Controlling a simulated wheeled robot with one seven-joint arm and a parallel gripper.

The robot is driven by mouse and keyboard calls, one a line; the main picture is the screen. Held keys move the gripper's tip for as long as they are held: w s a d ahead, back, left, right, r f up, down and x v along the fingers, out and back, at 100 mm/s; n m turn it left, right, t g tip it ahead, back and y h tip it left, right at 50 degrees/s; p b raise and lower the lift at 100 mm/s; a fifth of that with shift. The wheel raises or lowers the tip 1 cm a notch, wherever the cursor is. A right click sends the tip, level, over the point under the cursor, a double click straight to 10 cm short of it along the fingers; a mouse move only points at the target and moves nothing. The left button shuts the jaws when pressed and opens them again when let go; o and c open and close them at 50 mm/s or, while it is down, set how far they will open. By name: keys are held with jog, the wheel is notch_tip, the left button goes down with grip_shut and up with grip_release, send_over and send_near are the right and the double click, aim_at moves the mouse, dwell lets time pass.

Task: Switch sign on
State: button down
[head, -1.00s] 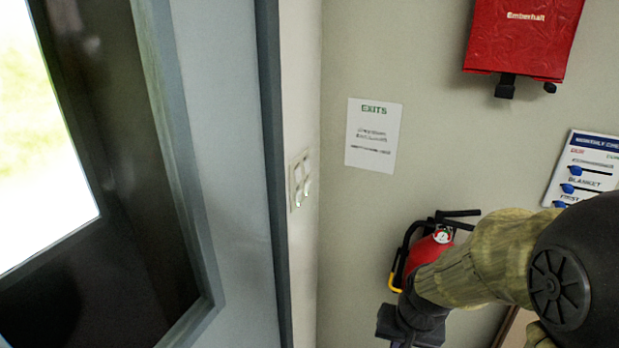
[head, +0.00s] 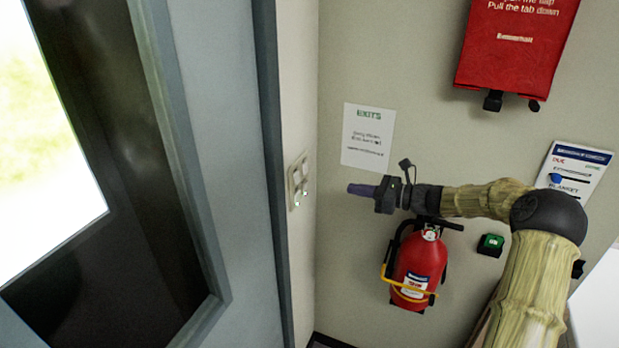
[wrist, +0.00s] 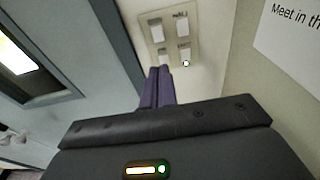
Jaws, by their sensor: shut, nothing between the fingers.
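A pale switch plate (head: 298,180) is on the narrow wall beside the door frame in the head view. In the wrist view the switch plate (wrist: 168,38) shows several rocker switches, with small lettering too blurred to read fully. A small bright light (wrist: 186,63) shows at its lower right switch. My gripper (head: 352,188) is shut and empty, pointing left towards the plate, with a gap between them in the head view. In the wrist view my gripper's purple fingertips (wrist: 160,72) lie together and overlap the plate's lower left part; I cannot tell whether they touch it.
A red fire extinguisher (head: 415,268) hangs on the wall below my arm. A white exits notice (head: 367,138), a red box (head: 515,45), a green button (head: 490,244) and a checklist (head: 574,170) are on the same wall. A door (head: 205,120) with a window stands at left.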

aim_at(299, 181)
jog(key=shift+a, duration=0.2)
jog(key=p+x, duration=0.6)
jog(key=x, duration=0.7)
jog(key=shift+a+p, duration=0.15)
jog(key=shift+p, duration=0.2)
jog(key=shift+w+a+f, duration=0.1)
jog(key=shift+w+a, duration=0.05)
jog(key=shift+a, duration=0.1)
jog(key=shift+w+d+f, duration=0.1)
jog(key=shift+f, duration=0.05)
